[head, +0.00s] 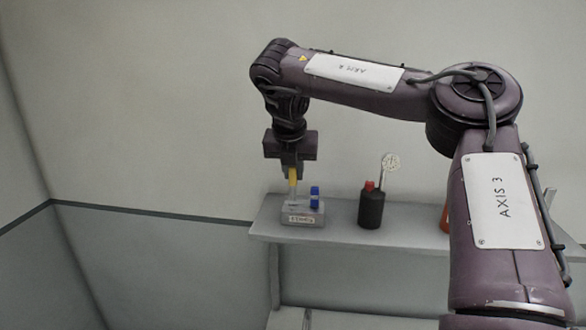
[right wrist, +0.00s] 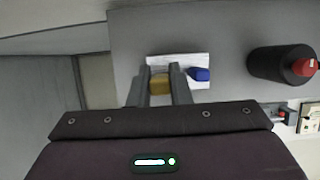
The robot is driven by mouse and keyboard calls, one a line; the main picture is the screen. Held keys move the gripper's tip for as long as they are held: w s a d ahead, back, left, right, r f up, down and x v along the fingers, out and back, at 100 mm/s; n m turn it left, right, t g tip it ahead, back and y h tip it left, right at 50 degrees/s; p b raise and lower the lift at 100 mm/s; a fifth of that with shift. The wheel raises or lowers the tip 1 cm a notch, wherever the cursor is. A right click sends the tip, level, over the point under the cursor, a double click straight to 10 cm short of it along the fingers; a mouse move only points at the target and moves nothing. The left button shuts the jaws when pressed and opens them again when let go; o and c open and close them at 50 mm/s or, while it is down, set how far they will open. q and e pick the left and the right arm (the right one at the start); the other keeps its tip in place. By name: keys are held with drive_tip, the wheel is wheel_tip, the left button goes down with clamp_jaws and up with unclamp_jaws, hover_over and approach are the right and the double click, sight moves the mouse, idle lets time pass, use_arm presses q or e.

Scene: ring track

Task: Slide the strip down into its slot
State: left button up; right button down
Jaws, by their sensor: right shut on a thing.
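A small grey block (head: 302,217) with a label on its front stands at the left end of the shelf. A blue piece (head: 315,197) stands upright on its right side. My right gripper (head: 293,173) points down above the block's left part and is shut on the yellow upper end of the strip (head: 293,182). The strip hangs upright, and its pale lower part reaches down to the block's top. I cannot tell how deep it sits. In the right wrist view the strip's yellow end (right wrist: 160,86) shows between the fingers, with the blue piece (right wrist: 199,74) to the right. My left gripper is out of view.
The shelf (head: 337,228) carries a dark bottle (head: 371,209) with a red top, right of the block, with a pale round-headed item behind it. An orange object (head: 444,218) is partly hidden by my arm. Bare shelf lies between block and bottle.

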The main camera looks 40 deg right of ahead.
sight(293, 182)
drive_tip(key=shift+f+b, duration=1.45)
drive_tip(key=shift+f, duration=1.1)
drive_tip(key=c, duration=1.3)
unclamp_jaws()
drive_tip(key=shift+o, duration=0.2)
drive_tip(key=shift+r, duration=0.1)
drive_tip(key=v, duration=0.4)
drive_tip(key=shift+r, duration=0.2)
drive_tip(key=p+v, duration=0.1)
drive_tip(key=v, duration=0.2)
drive_tip(key=shift+a+f+p, duration=0.1)
drive_tip(key=shift+p, duration=0.25)
drive_tip(key=shift+s+a+r, duration=0.1)
drive_tip(key=shift+s+r, duration=0.05)
drive_tip(key=shift+r, duration=0.1)
drive_tip(key=shift+f, duration=0.15)
